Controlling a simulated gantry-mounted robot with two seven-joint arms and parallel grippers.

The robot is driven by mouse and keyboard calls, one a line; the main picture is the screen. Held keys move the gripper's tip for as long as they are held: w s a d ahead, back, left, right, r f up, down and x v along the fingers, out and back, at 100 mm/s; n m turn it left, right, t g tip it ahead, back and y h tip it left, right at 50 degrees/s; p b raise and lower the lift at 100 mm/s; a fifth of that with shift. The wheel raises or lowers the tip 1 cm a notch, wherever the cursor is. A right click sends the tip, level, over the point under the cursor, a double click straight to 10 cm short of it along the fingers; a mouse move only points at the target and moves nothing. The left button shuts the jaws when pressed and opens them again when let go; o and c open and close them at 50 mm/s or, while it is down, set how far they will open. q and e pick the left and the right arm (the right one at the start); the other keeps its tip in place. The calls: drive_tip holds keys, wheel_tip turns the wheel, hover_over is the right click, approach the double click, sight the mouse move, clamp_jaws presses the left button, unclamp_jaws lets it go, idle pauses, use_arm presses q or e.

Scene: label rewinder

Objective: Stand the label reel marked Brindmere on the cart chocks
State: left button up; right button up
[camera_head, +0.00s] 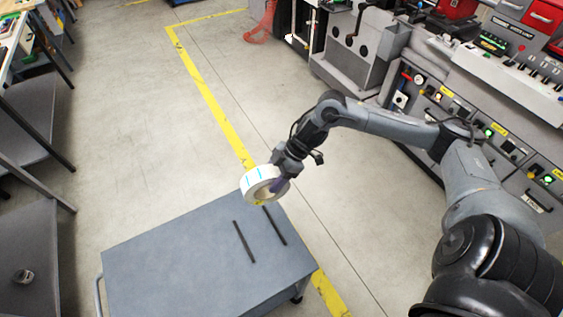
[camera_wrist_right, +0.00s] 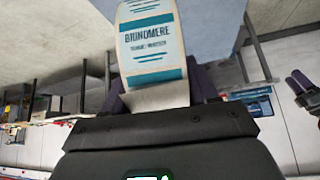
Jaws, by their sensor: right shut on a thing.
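The label reel (camera_head: 252,182), a white ring with teal marks, is in my right gripper (camera_head: 278,184), which is shut on its wall. In the right wrist view the reel (camera_wrist_right: 152,50) shows a teal and white label reading BRINDMERE, between the purple fingers. In the head view the reel appears over the far edge of the grey cart (camera_head: 180,255); its exact height is unclear. The chocks are two dark parallel strips (camera_head: 244,241) on the cart top, with nothing on them. What looks like my left gripper (camera_wrist_right: 301,85) shows small at the wrist view's right edge, its opening unclear.
The grey machine with a control panel (camera_head: 470,110) stands at the right. Dark shelving (camera_head: 25,110) stands at the left. A yellow floor line (camera_head: 215,105) runs past the cart. The floor beyond the cart is clear, and the cart top is otherwise bare.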

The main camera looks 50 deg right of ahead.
drive_tip(key=a+f+n+b, duration=0.1)
drive_tip(key=a+f+b, duration=0.2)
drive_tip(key=f, duration=0.6)
drive_tip(key=a+f+n+g+b, duration=0.1)
drive_tip(key=a+f+b, duration=0.2)
drive_tip(key=f+b, duration=0.4)
drive_tip(key=shift+w+f+y, duration=0.2)
drive_tip(key=shift+f+y, duration=0.2)
drive_tip(key=shift+f, duration=0.95)
drive_tip(key=o, duration=1.5)
drive_tip(key=shift+o, duration=0.6)
drive_tip(key=shift+f, duration=0.15)
